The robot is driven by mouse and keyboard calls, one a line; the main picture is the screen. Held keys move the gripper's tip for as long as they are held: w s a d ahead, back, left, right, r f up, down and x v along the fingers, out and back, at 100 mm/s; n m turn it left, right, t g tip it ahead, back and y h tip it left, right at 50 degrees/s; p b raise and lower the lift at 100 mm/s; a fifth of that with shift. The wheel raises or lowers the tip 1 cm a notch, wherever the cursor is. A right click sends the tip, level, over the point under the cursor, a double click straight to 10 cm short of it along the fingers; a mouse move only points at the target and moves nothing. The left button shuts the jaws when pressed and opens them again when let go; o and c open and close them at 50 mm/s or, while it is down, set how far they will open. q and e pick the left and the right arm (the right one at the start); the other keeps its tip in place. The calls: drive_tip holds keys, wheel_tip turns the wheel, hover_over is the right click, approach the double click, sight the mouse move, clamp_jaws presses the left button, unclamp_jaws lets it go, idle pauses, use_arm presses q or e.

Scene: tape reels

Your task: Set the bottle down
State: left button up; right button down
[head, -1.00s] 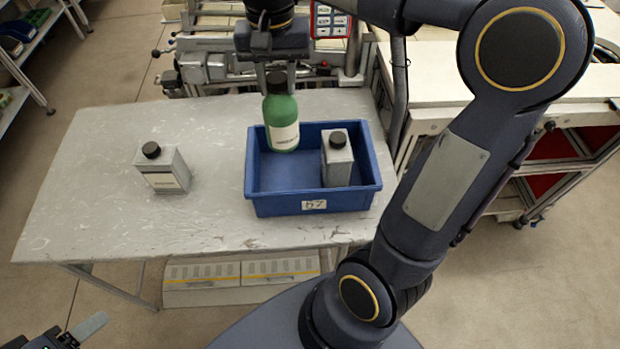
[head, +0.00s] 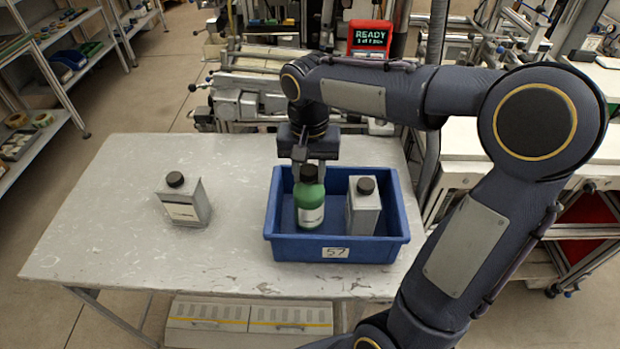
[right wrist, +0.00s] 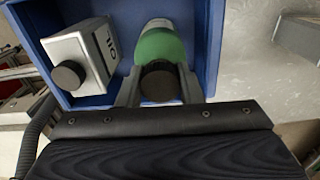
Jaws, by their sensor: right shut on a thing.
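The green bottle (head: 309,204) with a black cap and white label stands upright inside the blue crate (head: 335,249), in its left part. My right gripper (head: 308,170) points down from above and is shut on the bottle near its cap. In the right wrist view the green bottle (right wrist: 161,45) lies between the two fingers (right wrist: 157,88), beside the crate's wall (right wrist: 212,40). My left gripper is not in view.
A grey canister (head: 362,210) with a black cap stands in the crate just right of the bottle. Another grey canister (head: 184,201) stands on the table (head: 110,225) left of the crate. The table's left part is mostly clear. Machinery stands behind the table.

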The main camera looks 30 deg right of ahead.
drive_tip(key=shift+f, duration=0.95)
drive_tip(key=shift+f, duration=0.15)
drive_tip(key=c, duration=1)
unclamp_jaws()
